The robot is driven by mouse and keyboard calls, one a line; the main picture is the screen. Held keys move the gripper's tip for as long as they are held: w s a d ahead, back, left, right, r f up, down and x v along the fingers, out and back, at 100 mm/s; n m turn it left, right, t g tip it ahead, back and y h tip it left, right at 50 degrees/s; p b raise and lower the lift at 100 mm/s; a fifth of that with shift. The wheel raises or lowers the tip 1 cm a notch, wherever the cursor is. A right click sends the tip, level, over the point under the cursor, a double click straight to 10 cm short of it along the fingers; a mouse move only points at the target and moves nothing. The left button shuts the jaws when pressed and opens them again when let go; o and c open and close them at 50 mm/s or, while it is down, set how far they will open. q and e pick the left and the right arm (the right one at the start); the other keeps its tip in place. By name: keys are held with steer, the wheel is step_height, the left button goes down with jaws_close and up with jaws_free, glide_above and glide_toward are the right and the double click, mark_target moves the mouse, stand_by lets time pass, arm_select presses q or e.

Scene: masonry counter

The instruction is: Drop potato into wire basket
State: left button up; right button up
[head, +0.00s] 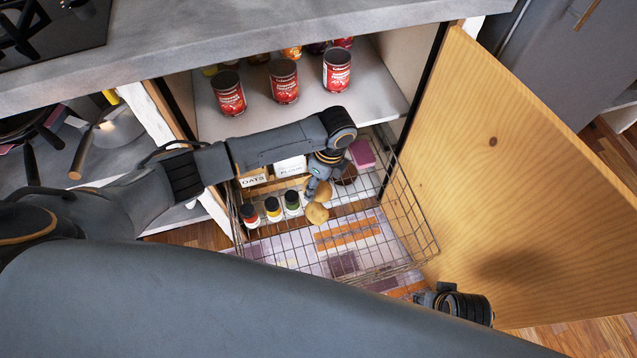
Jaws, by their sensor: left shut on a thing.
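The wire basket (405,220) is pulled out of the open cabinet, and the floor shows through its mesh. My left arm reaches in from the left, over the basket. My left gripper (319,189) points down there and is shut on a tan potato (317,213). A second tan rounded shape (324,191) shows right beside it, and I cannot tell if it is a separate potato. The gripper's fingertips are partly hidden. My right gripper (428,298) is low at the right, outside the basket near the door; its fingers are too small to read.
Small bottles (272,208), white boxes (291,167) and a pink item (361,153) are at the basket's back. Several red cans (284,81) stand on the shelf above. The open wooden door (530,180) bounds the right side. The counter (250,40) overhangs the shelf.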

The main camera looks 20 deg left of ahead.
mark_target(326, 183)
arm_select(q)
steer(key=shift+f+b, duration=0.75)
steer(key=shift+f, duration=0.2)
arm_select(e)
steer(key=w+v, duration=0.1)
steer(key=v, duration=0.6)
steer(key=shift+w+r+t, duration=0.25)
steer(key=shift+r+t, duration=0.05)
steer(key=shift+r, duration=0.05)
arm_select(q)
steer(key=o, duration=1.3)
steer(key=r, duration=0.4)
steer(key=d+r, duration=0.1)
steer(key=r, duration=0.3)
steer(key=w+r, duration=0.1)
steer(key=r, duration=0.3)
steer(key=shift+w+d, duration=0.1)
steer(key=shift+d, duration=0.2)
steer(key=shift+f, duration=0.1)
